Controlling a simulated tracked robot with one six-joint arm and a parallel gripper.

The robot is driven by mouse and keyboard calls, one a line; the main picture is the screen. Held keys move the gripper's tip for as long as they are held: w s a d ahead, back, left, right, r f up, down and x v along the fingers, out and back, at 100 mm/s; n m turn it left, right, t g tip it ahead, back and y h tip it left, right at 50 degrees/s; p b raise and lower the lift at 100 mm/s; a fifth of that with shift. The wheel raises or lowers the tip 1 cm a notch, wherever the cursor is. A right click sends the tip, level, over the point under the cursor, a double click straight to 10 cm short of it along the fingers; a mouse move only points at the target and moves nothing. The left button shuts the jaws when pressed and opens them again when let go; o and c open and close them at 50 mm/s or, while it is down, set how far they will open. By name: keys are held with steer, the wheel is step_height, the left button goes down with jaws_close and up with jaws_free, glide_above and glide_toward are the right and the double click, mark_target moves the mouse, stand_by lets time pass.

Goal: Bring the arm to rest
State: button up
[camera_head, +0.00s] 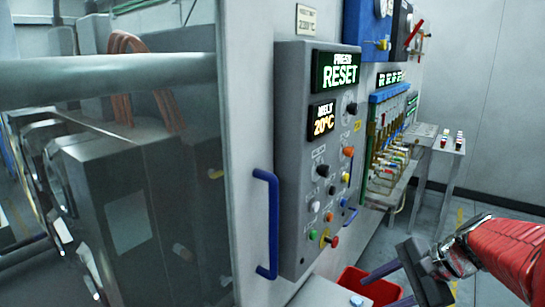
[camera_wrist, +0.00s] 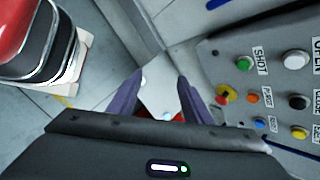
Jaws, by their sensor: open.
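My gripper (camera_head: 388,283) is in the lower right of the head view, at the end of my red arm. Its two purple-grey fingers point left, towards the machine, below and to the right of the control panel (camera_head: 293,165). The gripper (camera_wrist: 157,95) also shows in the wrist view, its fingers spread apart with nothing held between them. Beyond the fingertips lie a pale surface with a small blue spot and part of a red bin. The panel's buttons are to the right of the fingers there, apart from them.
A red bin (camera_head: 377,287) stands beside the gripper. A blue handle (camera_head: 272,225) sticks out left of the panel. The panel screens read "PRESS RESET" and "MELT 20°C". A blue-topped rack (camera_head: 387,95) and a small table (camera_head: 436,146) stand behind. Floor shows at the right.

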steer(key=s+a+n+h, duration=0.3)
steer(key=s+n, duration=0.4)
steer(key=s+a+r+n+t+h, duration=0.1)
steer(key=s+a+n+h, duration=0.2)
steer(key=s+n, duration=0.5)
steer(key=shift+a, duration=0.6)
steer(key=shift+r, duration=0.1)
stand_by(1.2)
